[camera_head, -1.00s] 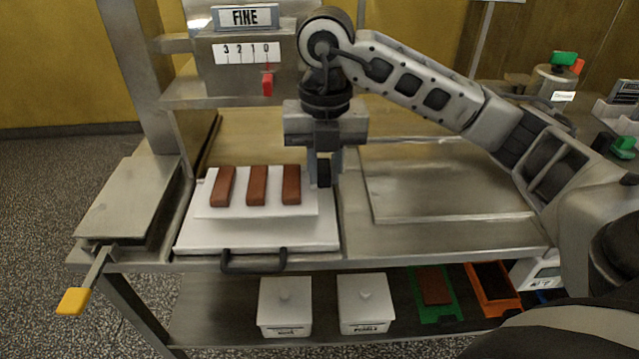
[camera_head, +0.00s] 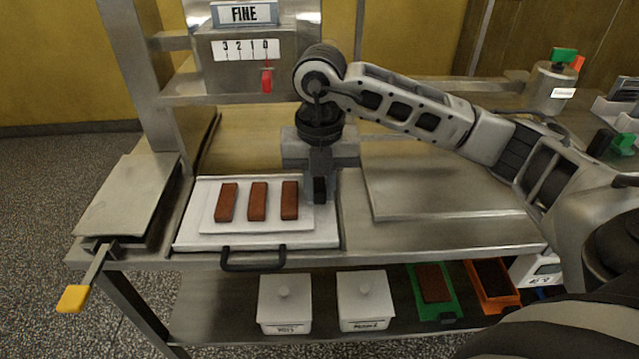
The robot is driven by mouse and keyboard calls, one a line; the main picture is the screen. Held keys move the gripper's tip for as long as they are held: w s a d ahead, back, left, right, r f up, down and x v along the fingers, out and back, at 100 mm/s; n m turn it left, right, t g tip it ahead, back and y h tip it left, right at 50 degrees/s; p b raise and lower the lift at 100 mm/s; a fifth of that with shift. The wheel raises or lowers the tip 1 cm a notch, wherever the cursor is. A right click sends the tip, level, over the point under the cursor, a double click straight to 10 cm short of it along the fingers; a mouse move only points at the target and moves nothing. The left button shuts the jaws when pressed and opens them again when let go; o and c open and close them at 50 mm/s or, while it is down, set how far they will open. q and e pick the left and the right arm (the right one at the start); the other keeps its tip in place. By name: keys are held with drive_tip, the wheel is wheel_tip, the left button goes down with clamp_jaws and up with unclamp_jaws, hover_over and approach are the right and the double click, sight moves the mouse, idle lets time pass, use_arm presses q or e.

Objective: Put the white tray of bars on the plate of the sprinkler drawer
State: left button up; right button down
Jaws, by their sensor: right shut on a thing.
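The white tray (camera_head: 245,227) carries three brown bars (camera_head: 258,201). It lies over the white plate of the sprinkler drawer (camera_head: 190,237), inside the plate's edges, and looks level and resting on it or very nearly so. The drawer's dark handle (camera_head: 253,262) faces me. My right gripper (camera_head: 318,190) points down at the tray's right edge, shut on that edge; the exact contact is partly hidden by the fingers. My left gripper is not in view.
A raised metal plate (camera_head: 440,185) lies to the right. A yellow-ended lever (camera_head: 75,297) sticks out at left. Lidded white bins (camera_head: 285,305) are on the lower shelf.

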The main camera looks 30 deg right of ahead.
drive_tip(key=shift+f, duration=0.15)
drive_tip(key=c, duration=1.7)
unclamp_jaws()
drive_tip(key=o, duration=0.4)
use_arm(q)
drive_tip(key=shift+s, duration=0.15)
use_arm(e)
drive_tip(key=shift+r, duration=0.3)
wheel_tip(320, 180, up, 6)
drive_tip(key=shift+f+p, duration=0.15)
drive_tip(key=shift+p, duration=0.15)
use_arm(q)
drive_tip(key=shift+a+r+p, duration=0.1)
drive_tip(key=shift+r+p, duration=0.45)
drive_tip(key=shift+p, duration=0.15)
use_arm(e)
wheel_tip(320, 180, up, 7)
